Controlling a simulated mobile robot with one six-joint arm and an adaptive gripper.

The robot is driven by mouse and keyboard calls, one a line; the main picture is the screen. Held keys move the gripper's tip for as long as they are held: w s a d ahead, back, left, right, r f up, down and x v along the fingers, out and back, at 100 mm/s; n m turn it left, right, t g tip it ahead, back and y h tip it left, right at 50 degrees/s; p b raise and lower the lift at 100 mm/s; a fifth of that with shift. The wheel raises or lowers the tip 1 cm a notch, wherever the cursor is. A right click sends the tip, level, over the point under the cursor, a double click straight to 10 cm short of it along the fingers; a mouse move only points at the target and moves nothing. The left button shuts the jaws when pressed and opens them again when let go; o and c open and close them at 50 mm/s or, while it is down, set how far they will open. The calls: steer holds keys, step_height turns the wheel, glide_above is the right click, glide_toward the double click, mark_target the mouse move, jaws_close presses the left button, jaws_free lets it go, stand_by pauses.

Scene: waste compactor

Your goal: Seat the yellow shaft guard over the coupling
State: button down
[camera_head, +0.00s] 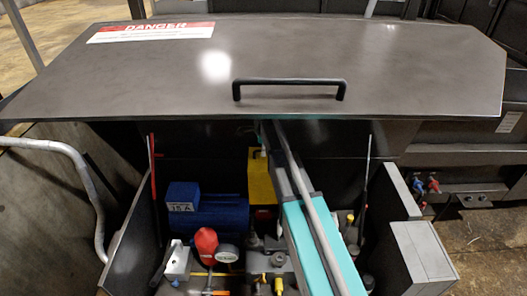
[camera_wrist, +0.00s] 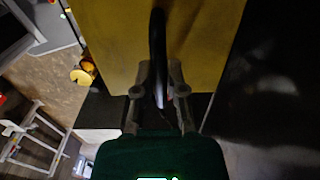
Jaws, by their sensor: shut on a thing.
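The yellow shaft guard (camera_head: 260,178) is at the right end of the blue motor in the head view, below the raised lid. In the wrist view the guard (camera_wrist: 120,30) fills the upper middle, with a black handle (camera_wrist: 158,45) running down its face. My gripper (camera_wrist: 159,95) is shut on this handle. In the head view my arm comes up from the lower right and hides part of the guard's right side; my gripper cannot be made out there. The coupling is not visible, and I cannot tell whether the guard is seated or held above it.
The blue motor (camera_head: 215,210) is left of the guard. A red-capped part (camera_head: 206,241) and a pressure gauge (camera_head: 227,253) stand in front. The open grey lid (camera_head: 330,55) with a black handle hangs above.

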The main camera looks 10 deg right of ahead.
steer(key=shift+f+b, duration=15.75)
steer(key=shift+f, duration=0.15)
steer(key=c, duration=0.6)
jaws_free()
